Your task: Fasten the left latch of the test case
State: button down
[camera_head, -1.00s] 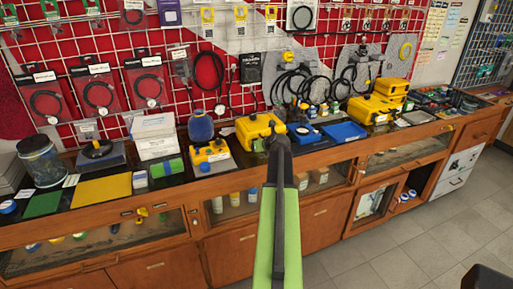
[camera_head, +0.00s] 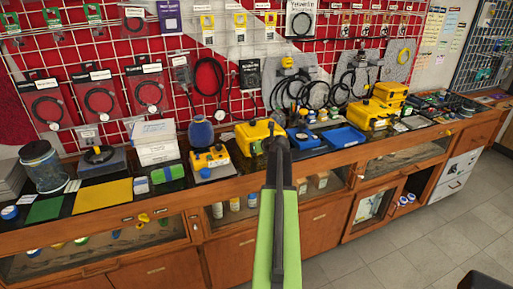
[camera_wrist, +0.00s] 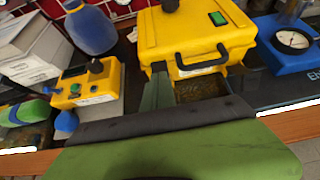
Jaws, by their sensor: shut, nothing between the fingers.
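The yellow test case (camera_head: 250,136) stands on the counter in the middle of the head view. In the wrist view, the case (camera_wrist: 218,42) shows its front, a black carry handle (camera_wrist: 202,62) and a green patch on the lid. My gripper (camera_wrist: 159,70) is shut and empty, a dark narrow shape in front of the case's left front. Whether it touches the case I cannot tell. It hides the area where the left latch would be, so the latch's state cannot be seen. In the head view my arm covers the case's right end.
A yellow instrument (camera_wrist: 88,85) and a blue bottle (camera_wrist: 90,28) stand left of the case. A blue gauge unit (camera_wrist: 288,45) stands close on the right. The counter's wooden front edge (camera_head: 222,183) runs below. A wall grid with hanging goods rises behind.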

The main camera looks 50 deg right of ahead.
notch_tip(320, 180, up, 10)
jog(key=s+a+p, duration=0.1)
jog(key=s+p, duration=0.1)
jog(key=p, duration=0.7)
jog(key=shift+s+f+p, duration=0.15)
jog(key=shift+p, duration=0.2)
jog(key=shift+a, duration=0.1)
